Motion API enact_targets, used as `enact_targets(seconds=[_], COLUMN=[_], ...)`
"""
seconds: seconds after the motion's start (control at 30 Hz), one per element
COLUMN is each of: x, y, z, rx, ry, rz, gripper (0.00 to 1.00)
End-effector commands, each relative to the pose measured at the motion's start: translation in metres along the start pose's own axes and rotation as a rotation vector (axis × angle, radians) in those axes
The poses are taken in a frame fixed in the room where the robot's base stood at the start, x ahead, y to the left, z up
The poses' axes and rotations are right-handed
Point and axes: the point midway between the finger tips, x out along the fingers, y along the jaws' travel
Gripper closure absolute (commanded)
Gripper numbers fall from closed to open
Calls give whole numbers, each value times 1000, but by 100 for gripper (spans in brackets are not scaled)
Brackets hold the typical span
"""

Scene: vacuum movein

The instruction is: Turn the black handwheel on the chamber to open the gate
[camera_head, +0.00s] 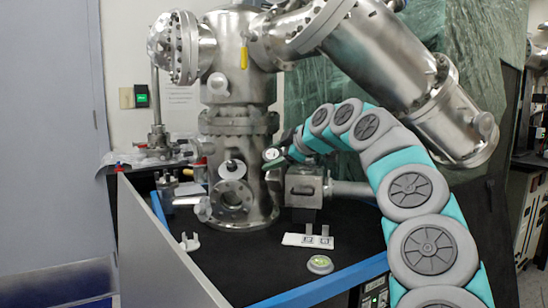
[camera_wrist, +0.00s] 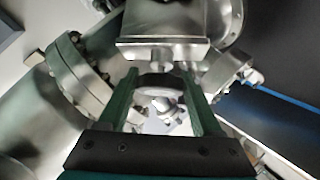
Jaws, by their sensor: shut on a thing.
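The steel vacuum chamber (camera_head: 238,150) stands on a black tabletop in the head view. A boxy metal gate valve housing (camera_head: 305,187) sits to its right. My gripper (camera_head: 273,160) is just above and left of this housing, at the end of my teal and grey arm. In the wrist view, my gripper (camera_wrist: 160,88) has its two green fingers on either side of the dark handwheel (camera_wrist: 160,79) and is shut on it. The handwheel is below a boxy metal housing (camera_wrist: 165,45) in that view. In the head view I cannot make out the handwheel clearly.
A large angled steel cylinder (camera_head: 405,75) hangs above my arm. A white plate with small posts (camera_head: 308,240), a small round puck (camera_head: 320,264) and a pale pronged part (camera_head: 189,242) lie on the tabletop. Its front has clear room.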

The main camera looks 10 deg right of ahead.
Motion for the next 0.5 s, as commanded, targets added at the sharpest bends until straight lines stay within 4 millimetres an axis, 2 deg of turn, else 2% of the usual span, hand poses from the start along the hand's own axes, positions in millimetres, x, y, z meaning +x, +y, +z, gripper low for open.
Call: enact_targets(seconds=[0.5], x=[1], y=[-1], z=[2], rx=[-113], ry=[-5], rz=[-120], gripper=[89])
